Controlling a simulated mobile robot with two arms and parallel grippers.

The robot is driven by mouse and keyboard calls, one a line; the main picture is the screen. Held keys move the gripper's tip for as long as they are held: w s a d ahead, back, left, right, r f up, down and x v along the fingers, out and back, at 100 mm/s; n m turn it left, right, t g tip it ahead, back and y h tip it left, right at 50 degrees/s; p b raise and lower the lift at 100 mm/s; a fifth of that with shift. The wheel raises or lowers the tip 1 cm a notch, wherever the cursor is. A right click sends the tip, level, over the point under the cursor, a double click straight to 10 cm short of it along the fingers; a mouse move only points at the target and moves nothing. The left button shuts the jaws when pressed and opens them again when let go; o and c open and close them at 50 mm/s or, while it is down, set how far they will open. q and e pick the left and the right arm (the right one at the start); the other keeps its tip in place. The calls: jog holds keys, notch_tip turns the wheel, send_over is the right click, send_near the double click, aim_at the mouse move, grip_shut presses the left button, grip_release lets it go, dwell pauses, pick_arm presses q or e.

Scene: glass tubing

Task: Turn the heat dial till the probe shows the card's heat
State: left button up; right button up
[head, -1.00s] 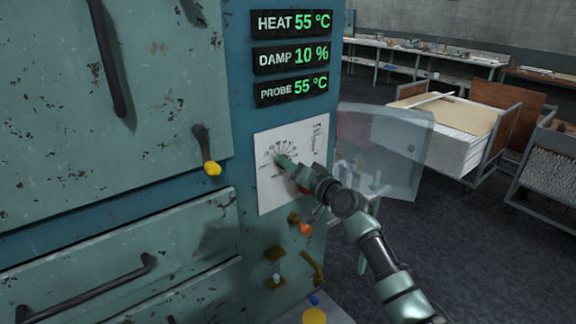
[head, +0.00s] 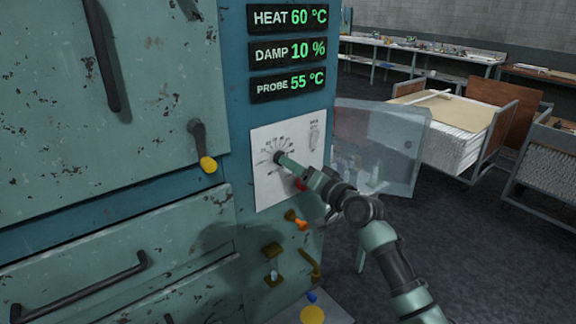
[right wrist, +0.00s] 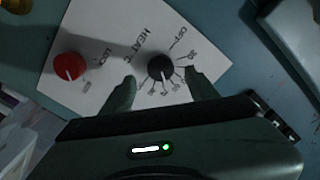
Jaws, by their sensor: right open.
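The heat dial (right wrist: 161,67) is a black knob with a white pointer line, on a white panel (head: 262,190) marked with a scale and the word HEAT. My right gripper (right wrist: 163,90) is open, with one finger on each side of the dial. I cannot tell whether the fingers touch it. In the head view the right gripper (head: 284,161) covers part of the dial's scale. The heat display (head: 289,17) reads 60 °C and the probe display (head: 288,84) reads 55 °C. I cannot make out a card with a heat value. My left gripper is out of view.
A red knob (right wrist: 69,66) sits beside the heat dial on the panel. The damp display (head: 288,51) reads 10 %. A clear cover (head: 385,145) stands out right of the panel. An orange-tipped knob (head: 296,219) and brass fittings lie below.

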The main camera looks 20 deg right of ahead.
jog(key=shift+v, duration=1.55)
jog(key=s+d+f+g+h+b, duration=0.1)
jog(key=s+f+g+h, duration=0.1)
jog(key=f, duration=1.2)
jog(key=s+d+f+g+h+b, duration=0.1)
jog(key=s+f+g, duration=0.1)
jog(key=f, duration=1.3)
jog(key=s+f+n+g+h, duration=0.1)
jog(key=s+f+g, duration=0.1)
jog(key=s+f, duration=0.65)
jog(key=s+f+g+h, duration=0.15)
jog(key=s+f, duration=0.25)
jog(key=f, duration=0.9)
jog(key=s+a+f+n+g+b, duration=0.1)
jog(key=s+f+n+g, duration=0.1)
jog(key=s+f, duration=0.6)
jog(key=s+a+f+n+g, duration=0.1)
jog(key=s+f, duration=0.7)
jog(key=s, duration=1.4)
jog(key=s+a+f+n+g+b, duration=0.1)
jog(key=s+f+g, duration=0.4)
jog(key=s, duration=1.1)
notch_tip(320, 180, down, 3)
jog(key=shift+a+f+n+h+b, duration=0.15)
jog(key=shift+a+n+h+b, duration=0.3)
jog(key=shift+n, duration=0.65)
jog(key=shift+a+g, duration=0.1)
jog(key=shift+g, duration=0.15)
